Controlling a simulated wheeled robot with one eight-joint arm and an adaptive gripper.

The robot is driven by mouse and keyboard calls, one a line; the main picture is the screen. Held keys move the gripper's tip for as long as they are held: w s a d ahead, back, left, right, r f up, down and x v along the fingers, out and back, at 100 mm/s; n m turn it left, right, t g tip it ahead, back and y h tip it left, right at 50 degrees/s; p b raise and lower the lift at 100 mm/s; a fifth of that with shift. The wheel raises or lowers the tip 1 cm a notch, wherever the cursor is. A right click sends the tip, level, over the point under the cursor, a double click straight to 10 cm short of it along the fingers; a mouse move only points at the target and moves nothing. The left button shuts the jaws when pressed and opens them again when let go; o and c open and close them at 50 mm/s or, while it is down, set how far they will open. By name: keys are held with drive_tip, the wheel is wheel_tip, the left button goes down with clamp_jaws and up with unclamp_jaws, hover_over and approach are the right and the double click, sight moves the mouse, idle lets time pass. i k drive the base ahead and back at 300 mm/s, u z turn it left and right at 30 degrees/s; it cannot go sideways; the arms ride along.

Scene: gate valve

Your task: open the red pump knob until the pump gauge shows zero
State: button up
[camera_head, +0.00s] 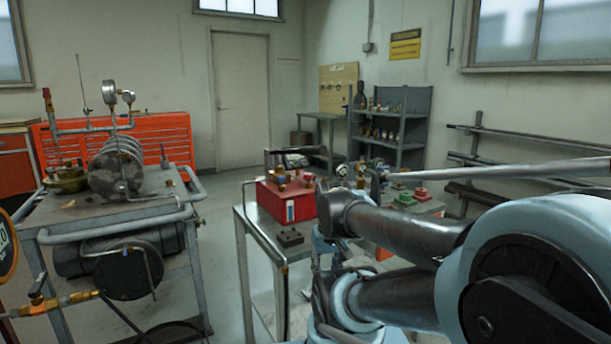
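A red box-shaped unit (287,200), which looks like the pump, stands on a grey metal table (262,232). It has a dark handle on top and brass fittings. A small reddish fitting (308,178) on its top right may be the pump knob; it is too small to be sure. A small round pale-faced part (342,170) just right of it may be the gauge; no reading can be made out. My arm fills the right foreground and covers part of the table. My gripper's fingertips cannot be made out; they seem hidden behind or below my arm.
A left cart (165,205) carries pipework, a flanged valve body and an upright gauge (109,92). A small dark block (290,237) lies on the table's front edge. Red and green parts (404,197) sit at its right. Floor shows between cart and table.

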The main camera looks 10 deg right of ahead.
sight(308, 176)
drive_tip(key=u, duration=0.3)
drive_tip(key=k, duration=1.1)
drive_tip(key=z, duration=0.25)
